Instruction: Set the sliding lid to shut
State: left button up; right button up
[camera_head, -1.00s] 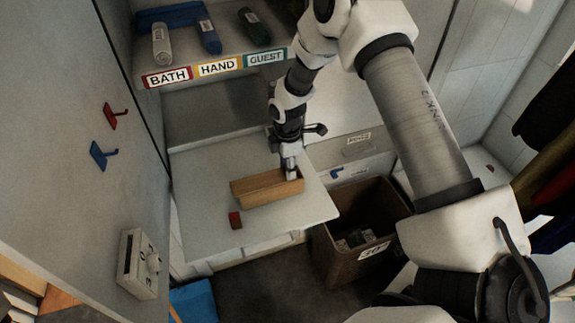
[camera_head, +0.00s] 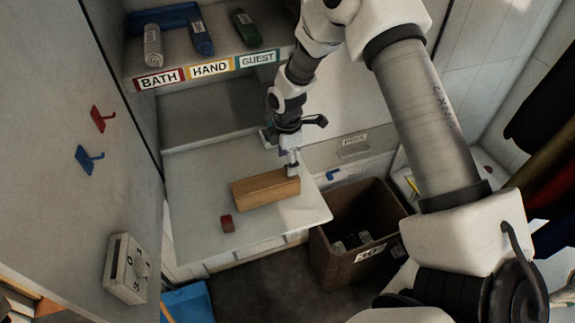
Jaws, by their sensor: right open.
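A long wooden box (camera_head: 262,192) lies on the pale shelf board in the middle of the head view. Its top looks like one flat wooden face, with no opening that I can make out. My right gripper (camera_head: 292,167) is at the box's right end, pointing down, with its fingertips close to the far edge of the top. It holds nothing that I can see; whether it touches the box is unclear. My left gripper is not in view.
A small red block (camera_head: 227,223) lies in front of the box on the board (camera_head: 190,215). A brown bin (camera_head: 335,262) stands below right. Rolled towels (camera_head: 152,45) lie on the labelled shelf above. Red and blue hooks (camera_head: 88,158) are on the left wall.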

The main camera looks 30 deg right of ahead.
notch_tip(320, 180, up, 9)
jog(key=shift+a, duration=0.15)
jog(key=shift+w, duration=0.15)
